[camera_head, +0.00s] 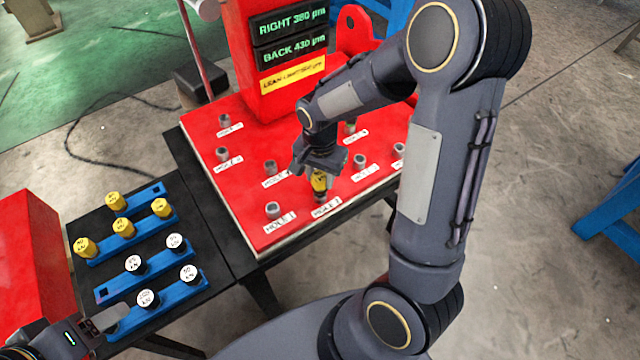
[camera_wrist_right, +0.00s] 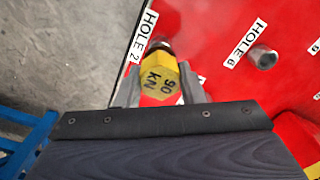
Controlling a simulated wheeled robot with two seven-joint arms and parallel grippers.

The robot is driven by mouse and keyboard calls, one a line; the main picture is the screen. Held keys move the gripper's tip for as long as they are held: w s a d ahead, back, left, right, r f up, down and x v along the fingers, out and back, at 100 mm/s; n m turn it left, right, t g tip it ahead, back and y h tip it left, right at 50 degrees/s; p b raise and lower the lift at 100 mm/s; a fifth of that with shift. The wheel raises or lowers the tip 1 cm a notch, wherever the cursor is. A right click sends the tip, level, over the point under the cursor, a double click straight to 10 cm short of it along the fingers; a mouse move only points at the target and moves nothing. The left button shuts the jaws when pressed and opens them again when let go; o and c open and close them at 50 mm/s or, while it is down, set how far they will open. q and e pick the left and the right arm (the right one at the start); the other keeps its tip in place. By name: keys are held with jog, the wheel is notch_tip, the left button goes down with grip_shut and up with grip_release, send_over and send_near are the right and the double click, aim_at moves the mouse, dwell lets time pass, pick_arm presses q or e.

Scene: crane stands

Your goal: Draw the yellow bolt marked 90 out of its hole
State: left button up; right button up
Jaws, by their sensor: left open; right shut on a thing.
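The yellow bolt marked 90 KN (camera_wrist_right: 160,82) shows its hexagonal head between the fingers of my right gripper (camera_wrist_right: 160,88) in the wrist view. In the head view my right gripper (camera_head: 318,172) points down over the front edge of the red plate (camera_head: 240,165) and is shut on the bolt (camera_head: 319,184). The bolt is at the grey collar beside the label HOLE 2 (camera_wrist_right: 143,35). How deep its shank sits is hidden. My left gripper (camera_head: 115,315) is open at the lower left, near the front blue rack.
Blue racks (camera_head: 150,262) on a black table (camera_head: 205,245) hold several yellow and white bolts. Other grey collars, such as the one at HOLE 1 (camera_head: 272,209), stand up from the plate. A red column with displays (camera_head: 290,50) rises at the back.

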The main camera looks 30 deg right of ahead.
jog(key=shift+r+p, duration=1.15)
jog(key=shift+r, duration=0.5)
jog(key=shift+w, duration=0.1)
